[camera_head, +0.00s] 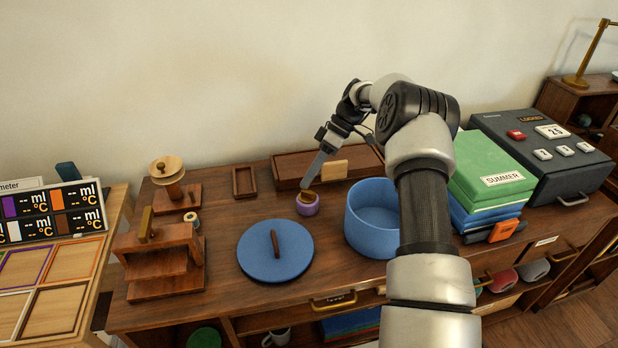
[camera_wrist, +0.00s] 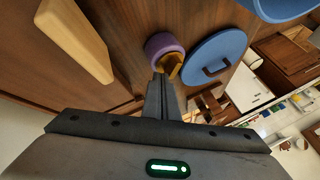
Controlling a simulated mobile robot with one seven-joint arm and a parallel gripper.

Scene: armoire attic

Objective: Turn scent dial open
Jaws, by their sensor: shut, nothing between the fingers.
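The scent dial appears to be the small purple round piece with a gold-brown top (camera_head: 307,207), standing on the dresser top between the blue lid and the blue round box. In the wrist view its purple body (camera_wrist: 160,44) lies just beyond my fingertips, with the gold-brown knob (camera_wrist: 174,68) facing them. My gripper (camera_head: 306,187) points down at the dial's top; it also shows in the wrist view (camera_wrist: 160,78). Its fingers are shut together with nothing between them. The tips are at or very close to the knob; I cannot tell whether they touch it.
The blue lid (camera_head: 275,262) lies left of the dial, and the open blue round box (camera_head: 352,232) stands close on its right. A long wooden tray (camera_head: 290,178) with a light wooden block (camera_head: 334,170) is behind. Green and blue boxes (camera_head: 490,165) stand further right.

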